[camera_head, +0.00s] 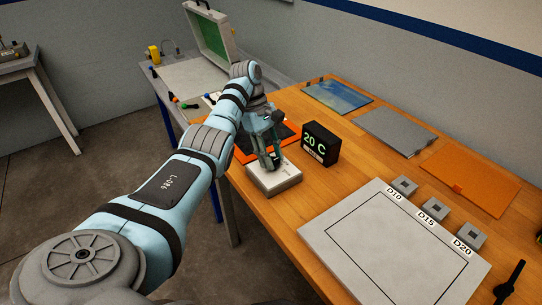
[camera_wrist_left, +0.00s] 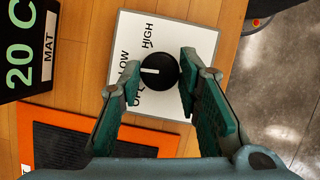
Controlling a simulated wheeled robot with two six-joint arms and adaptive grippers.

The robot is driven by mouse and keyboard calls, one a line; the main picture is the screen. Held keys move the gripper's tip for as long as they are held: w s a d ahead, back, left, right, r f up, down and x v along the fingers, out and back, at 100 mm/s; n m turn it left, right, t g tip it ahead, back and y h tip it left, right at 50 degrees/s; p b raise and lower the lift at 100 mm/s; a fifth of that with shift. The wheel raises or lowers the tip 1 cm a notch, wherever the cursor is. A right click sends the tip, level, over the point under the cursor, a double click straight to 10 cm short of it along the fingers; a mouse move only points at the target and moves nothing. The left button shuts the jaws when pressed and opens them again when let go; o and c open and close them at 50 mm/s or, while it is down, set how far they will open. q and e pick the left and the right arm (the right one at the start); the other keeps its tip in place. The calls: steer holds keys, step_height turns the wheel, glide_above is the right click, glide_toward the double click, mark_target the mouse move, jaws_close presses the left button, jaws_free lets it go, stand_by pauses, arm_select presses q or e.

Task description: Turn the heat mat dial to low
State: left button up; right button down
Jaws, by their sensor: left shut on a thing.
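The heat mat dial is a black round knob (camera_wrist_left: 157,74) on a white control box (camera_wrist_left: 192,38) marked HIGH, LOW and OFF. Its white pointer line points left in the wrist view, toward the LOW label. My left gripper (camera_head: 268,164) is over the box and shut on the knob, with one green-padded finger on each side; the fingers also show in the wrist view (camera_wrist_left: 150,80). In the head view the box (camera_head: 274,188) sits near the table's front edge, and the gripper hides the knob. My right gripper is out of view.
A black display (camera_head: 320,143) reading 20 C stands right beside the box. The orange-edged dark heat mat (camera_head: 247,157) lies behind the box. A white board (camera_head: 395,245), labelled blocks (camera_head: 434,210) and flat sheets (camera_head: 470,180) lie to the right. The wooden table between them is bare.

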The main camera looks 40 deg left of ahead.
arm_select(q)
steer(key=shift+m, duration=0.4)
steer(key=o, duration=1.1)
steer(key=shift+o, duration=0.2)
